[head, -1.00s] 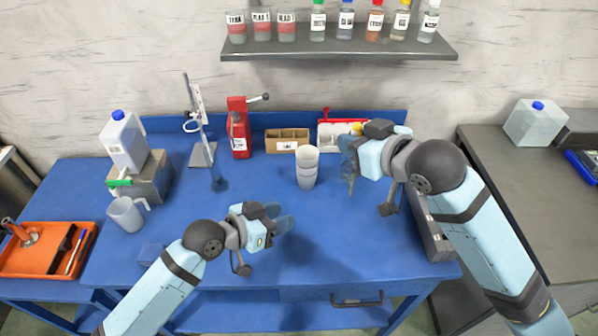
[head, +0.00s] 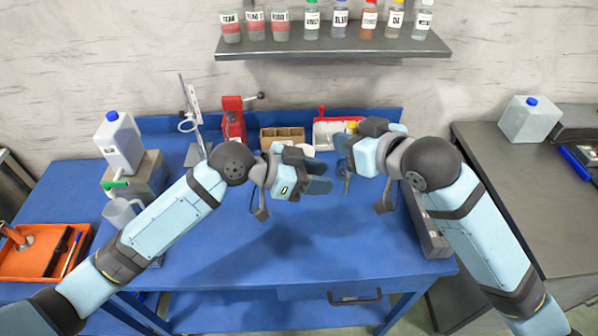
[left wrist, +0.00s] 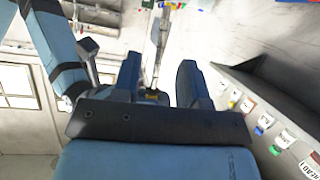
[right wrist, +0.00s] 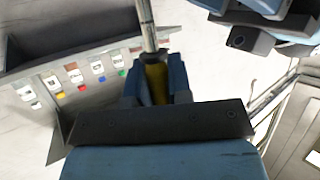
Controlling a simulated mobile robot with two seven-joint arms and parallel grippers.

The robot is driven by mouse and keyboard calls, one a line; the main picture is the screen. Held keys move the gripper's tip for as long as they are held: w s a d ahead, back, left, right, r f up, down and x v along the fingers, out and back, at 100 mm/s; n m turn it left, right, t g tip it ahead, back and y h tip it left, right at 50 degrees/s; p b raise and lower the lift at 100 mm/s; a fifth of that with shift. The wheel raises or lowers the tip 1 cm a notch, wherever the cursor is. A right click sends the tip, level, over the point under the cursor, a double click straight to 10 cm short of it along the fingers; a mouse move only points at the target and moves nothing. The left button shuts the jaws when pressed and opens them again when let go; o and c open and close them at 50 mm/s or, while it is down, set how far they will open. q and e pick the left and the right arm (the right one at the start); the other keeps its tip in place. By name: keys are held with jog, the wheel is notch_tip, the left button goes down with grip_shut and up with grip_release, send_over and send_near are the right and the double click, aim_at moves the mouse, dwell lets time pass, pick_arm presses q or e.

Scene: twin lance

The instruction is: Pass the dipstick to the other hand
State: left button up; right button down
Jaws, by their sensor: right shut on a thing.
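The dipstick shows best in the right wrist view, as a thin metal rod with a yellow grip (right wrist: 156,80). My right gripper (right wrist: 156,85) is shut on the yellow grip, and the rod runs away from the fingers. In the head view my right gripper (head: 345,157) is above the table, and the rod is hard to make out. My left gripper (head: 322,176) is just left of it, with a small gap between. In the left wrist view my left gripper (left wrist: 158,80) is open and empty, and the dipstick's rod (left wrist: 159,40) shows beyond its fingers.
The blue workbench (head: 290,240) is clear in front. Behind my grippers stand a cardboard box (head: 283,137), a red-edged white bin (head: 330,133) and a red stand (head: 234,120). The stacked cups are mostly hidden behind my left gripper. A bottle shelf (head: 340,48) hangs above.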

pick_arm(q)
jog(key=x, duration=0.7)
jog(key=shift+f, duration=0.1)
jog(key=shift+c, duration=0.4)
grip_shut()
pick_arm(e)
jog(key=c, duration=1)
grip_release()
jog(key=shift+o, duration=0.2)
